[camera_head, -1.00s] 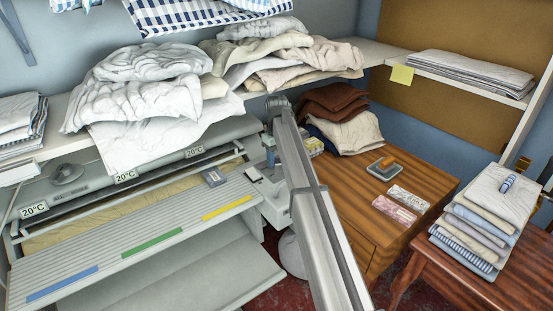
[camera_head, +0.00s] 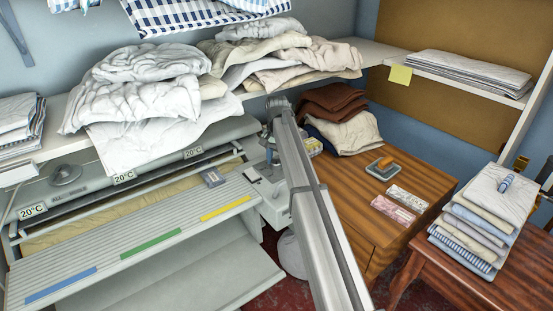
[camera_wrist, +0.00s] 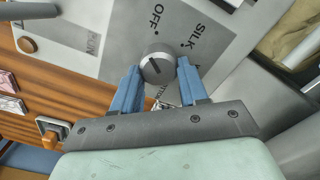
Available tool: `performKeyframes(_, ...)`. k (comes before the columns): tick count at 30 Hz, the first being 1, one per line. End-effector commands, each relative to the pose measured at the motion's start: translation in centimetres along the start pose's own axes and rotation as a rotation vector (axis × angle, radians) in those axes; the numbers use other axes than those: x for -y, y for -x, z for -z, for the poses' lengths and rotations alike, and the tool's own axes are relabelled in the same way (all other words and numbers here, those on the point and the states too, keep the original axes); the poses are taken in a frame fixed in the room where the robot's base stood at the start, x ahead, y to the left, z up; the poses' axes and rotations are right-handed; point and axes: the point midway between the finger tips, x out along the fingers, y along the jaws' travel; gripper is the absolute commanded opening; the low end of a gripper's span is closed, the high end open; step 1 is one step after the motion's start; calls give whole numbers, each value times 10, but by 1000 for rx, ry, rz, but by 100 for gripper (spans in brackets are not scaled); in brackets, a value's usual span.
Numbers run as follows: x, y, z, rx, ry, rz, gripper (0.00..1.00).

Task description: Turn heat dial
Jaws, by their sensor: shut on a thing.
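The heat dial (camera_wrist: 157,66) is a round grey knob with a dark pointer line, on a light grey panel (camera_wrist: 118,45) in the wrist view. OFF and SILK are printed around it; other labels are partly hidden by my fingers. My gripper (camera_wrist: 158,75) has its two blue fingers on either side of the knob, shut on it. The pointer line lies slanted; which label it marks is not clear. In the head view the ironer's control end (camera_head: 268,190) shows beside my arm, which hides the dial.
The ironer's feed board (camera_head: 150,235) with blue, green and yellow strips lies left of my arm. A shelf of folded linen (camera_head: 150,95) hangs above. A wooden cabinet (camera_head: 350,185) stands on the right, with folded cloths and small boxes on it.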

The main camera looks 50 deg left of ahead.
Motion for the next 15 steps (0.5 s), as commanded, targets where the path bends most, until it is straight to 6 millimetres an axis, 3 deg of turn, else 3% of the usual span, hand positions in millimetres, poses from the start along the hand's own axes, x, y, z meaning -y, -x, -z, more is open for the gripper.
performKeyframes(15, -2, 1, 0, -1, -491, 1, 13)
